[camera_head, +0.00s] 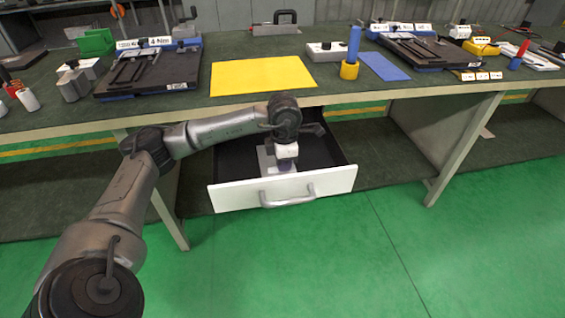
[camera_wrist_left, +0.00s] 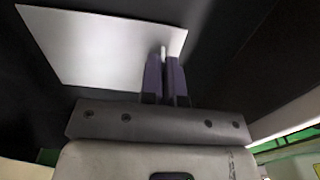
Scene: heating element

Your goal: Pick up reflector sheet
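The reflector sheet, a flat pale silver sheet (camera_wrist_left: 95,45), lies in the dark drawer and fills the upper left of the left wrist view. In the head view only pale parts of it (camera_head: 266,160) show around my left gripper. My left gripper (camera_head: 286,168) reaches down into the open drawer. In the left wrist view its two dark purple fingers (camera_wrist_left: 165,72) are close together over the sheet's right part. A small bright strip shows between the fingertips; I cannot tell whether it is part of the sheet being gripped. My right gripper is not in view.
The white-fronted drawer (camera_head: 230,197) stands pulled out beneath the workbench (camera_head: 400,95), its walls close around my left gripper. A yellow sheet (camera_head: 262,76), a blue sheet (camera_head: 384,66) and black fixtures (camera_head: 150,72) lie on the bench. The green floor in front is clear.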

